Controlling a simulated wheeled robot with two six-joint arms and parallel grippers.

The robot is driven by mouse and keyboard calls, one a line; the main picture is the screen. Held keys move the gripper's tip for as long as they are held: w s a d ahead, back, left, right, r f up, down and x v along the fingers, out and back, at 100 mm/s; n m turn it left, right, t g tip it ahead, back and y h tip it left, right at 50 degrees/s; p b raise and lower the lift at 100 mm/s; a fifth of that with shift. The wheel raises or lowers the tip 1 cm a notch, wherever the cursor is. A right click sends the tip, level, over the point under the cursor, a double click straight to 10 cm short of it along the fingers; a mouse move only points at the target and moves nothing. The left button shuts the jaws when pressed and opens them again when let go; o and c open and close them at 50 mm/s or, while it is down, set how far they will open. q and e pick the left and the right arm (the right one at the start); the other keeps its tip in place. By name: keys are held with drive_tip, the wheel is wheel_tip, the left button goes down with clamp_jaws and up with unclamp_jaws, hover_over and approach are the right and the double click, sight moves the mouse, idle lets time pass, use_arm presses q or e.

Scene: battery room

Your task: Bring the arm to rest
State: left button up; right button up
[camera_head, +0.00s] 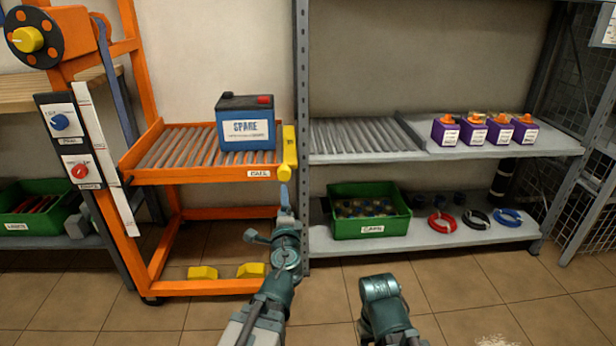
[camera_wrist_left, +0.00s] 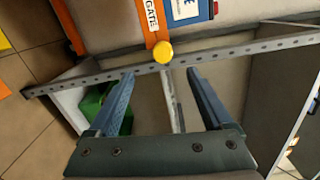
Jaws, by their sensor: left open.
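My left arm reaches up from the bottom middle in the head view. My left gripper (camera_head: 284,192) is just below the yellow gate piece (camera_head: 289,150) at the right end of the orange roller cart. In the left wrist view its two blue fingers (camera_wrist_left: 160,76) are spread wide with nothing held between them. A round yellow knob (camera_wrist_left: 162,52) lies beyond the fingertips, beside an orange strip lettered GATE. My right arm (camera_head: 382,298) shows only as a teal link at the bottom; its gripper is not in view.
A blue SPARE battery (camera_head: 246,124) stands on the cart's rollers (camera_head: 170,150). A grey shelf post (camera_head: 303,110) rises just right of the gripper. The grey shelf carries purple boxes (camera_head: 472,133) above and a green crate (camera_head: 368,215) with cable coils below. Yellow blocks (camera_head: 203,272) lie low on the cart.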

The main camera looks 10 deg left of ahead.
use_arm(q)
drive_tip(key=s+d+f+n+g+p, duration=0.4)
drive_tip(key=s+f+n+g+p, duration=0.35)
drive_tip(key=s+n+g, duration=0.3)
drive_tip(key=s+d+f+n+g+h+p, duration=0.1)
drive_tip(key=s+d+g+h+p, duration=0.5)
drive_tip(key=s+d, duration=0.7)
wheel_tip(320, 180, up, 37)
drive_tip(key=a+y+p, duration=0.1)
drive_tip(key=p, duration=3.4)
drive_tip(key=shift+f+g+y, duration=0.15)
drive_tip(key=shift+g+y, duration=0.15)
drive_tip(key=shift+g, duration=0.05)
